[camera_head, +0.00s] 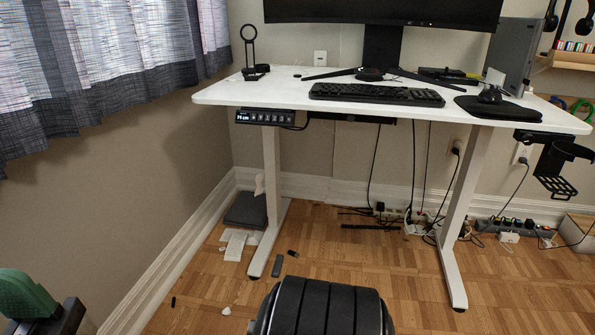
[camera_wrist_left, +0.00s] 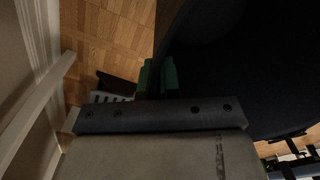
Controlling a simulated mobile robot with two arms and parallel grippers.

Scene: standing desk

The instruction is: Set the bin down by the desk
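The bin (camera_wrist_left: 235,75) shows in the left wrist view as a large dark round-walled shape filling the right side. Its edge runs down to my left gripper. My left gripper (camera_wrist_left: 158,75) has green fingertips close together on that edge, one on each side, and appears to hold it. In the head view only a green and dark grey part of my left gripper shows at the bottom left corner; the bin cannot be made out there. The white desk (camera_head: 245,95) stands ahead on two white legs. My right gripper is in neither view.
A dark flat box (camera_head: 246,209), papers (camera_head: 236,244) and small items lie near the left leg. Cables and power strips (camera_head: 510,226) line the back wall. A white baseboard (camera_head: 165,275) edges the left wall.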

